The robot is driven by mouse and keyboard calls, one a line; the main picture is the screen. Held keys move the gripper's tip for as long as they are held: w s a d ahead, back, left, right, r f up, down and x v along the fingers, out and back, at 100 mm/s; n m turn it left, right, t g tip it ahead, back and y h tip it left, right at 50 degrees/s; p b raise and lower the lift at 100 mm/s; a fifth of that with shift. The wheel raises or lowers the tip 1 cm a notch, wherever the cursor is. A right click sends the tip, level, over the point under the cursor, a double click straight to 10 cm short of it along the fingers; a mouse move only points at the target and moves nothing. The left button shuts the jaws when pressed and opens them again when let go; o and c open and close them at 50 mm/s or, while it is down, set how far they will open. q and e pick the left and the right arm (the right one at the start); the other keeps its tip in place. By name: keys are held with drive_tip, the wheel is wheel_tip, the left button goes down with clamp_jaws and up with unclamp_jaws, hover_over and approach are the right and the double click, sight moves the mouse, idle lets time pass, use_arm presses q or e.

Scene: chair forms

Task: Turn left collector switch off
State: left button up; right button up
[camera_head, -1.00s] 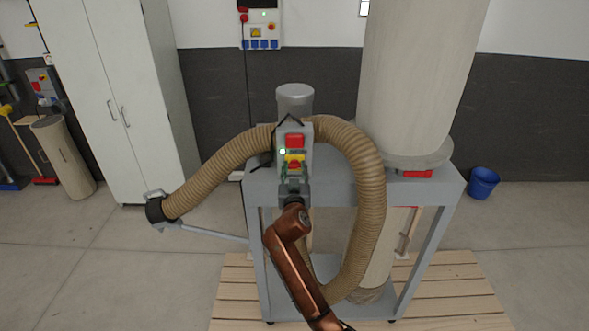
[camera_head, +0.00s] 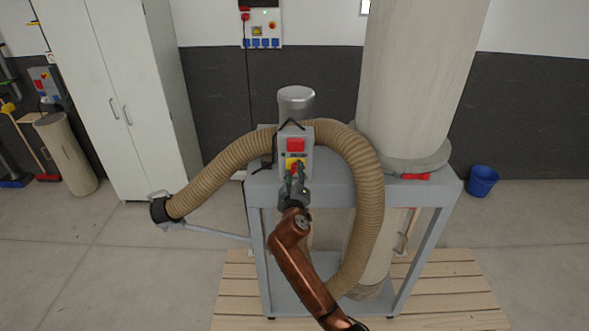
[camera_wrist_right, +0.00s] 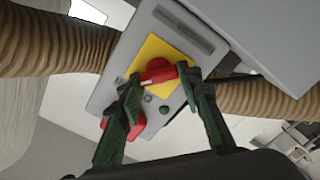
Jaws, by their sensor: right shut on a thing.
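The collector's grey switch box (camera_head: 305,158) sits at the front of the grey stand, with a red part (camera_head: 295,145) above a yellow plate (camera_head: 290,161). A red knob sits on the yellow plate, partly hidden by my fingers in the head view. In the right wrist view the red knob (camera_wrist_right: 158,72) on the yellow plate (camera_wrist_right: 172,52) is between the fingertips of my right gripper (camera_wrist_right: 160,82). My right gripper (camera_head: 296,170) is shut on this knob, reaching it from the front. No lit green lamp shows on the box. My left gripper is out of view.
A ribbed brown hose (camera_head: 372,200) loops closely around the box and out left to a black nozzle (camera_head: 160,209). The tall filter bag (camera_head: 412,80) stands at the right. A blue bucket (camera_head: 482,181) is on the floor. A wooden pallet (camera_head: 450,290) lies under the stand.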

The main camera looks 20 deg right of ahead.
drive_tip(key=n+p, duration=0.2)
drive_tip(key=n, duration=0.2)
drive_tip(key=shift+n, duration=0.3)
drive_tip(key=shift+f+n+p, duration=0.15)
drive_tip(key=shift+n+p, duration=1.05)
drive_tip(key=shift+n, duration=0.6)
drive_tip(key=o, duration=1.2)
drive_tip(key=shift+c, duration=0.2)
drive_tip(key=v, duration=1.2)
